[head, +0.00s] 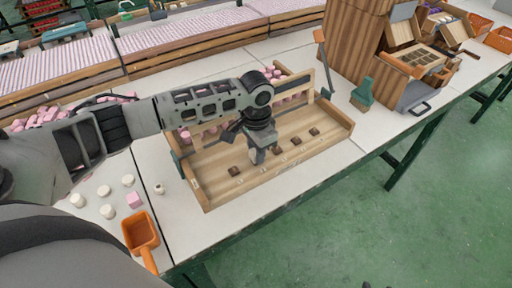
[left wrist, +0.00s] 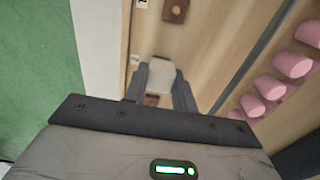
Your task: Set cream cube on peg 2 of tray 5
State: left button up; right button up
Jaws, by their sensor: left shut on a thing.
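My left gripper (head: 257,157) reaches in from the left and points down over the wooden tray (head: 215,193), near its row of brown pegs. In the left wrist view the left gripper (left wrist: 158,88) is shut on the cream cube (left wrist: 158,72), which sits between its two grey fingers. A brown peg (left wrist: 152,100) shows between the fingers beside the cube; I cannot tell whether they touch. Another brown peg (left wrist: 175,10) is bare farther up. In the head view brown pegs show left (head: 233,171) and right (head: 296,141) of the gripper. My right gripper is out of view.
Pink pieces (left wrist: 293,64) stand along the tray's back ledge. A green bottle-shaped tool (head: 362,94) and wooden boxes (head: 352,40) stand to the right.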

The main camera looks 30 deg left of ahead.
pick_arm(q)
jog(key=shift+f+p, duration=0.15)
jog(key=shift+p, duration=0.25)
dwell(0.3)
jog(key=o, duration=1.5)
jog(key=shift+r+p, duration=0.85)
jog(key=shift+r, duration=2.15)
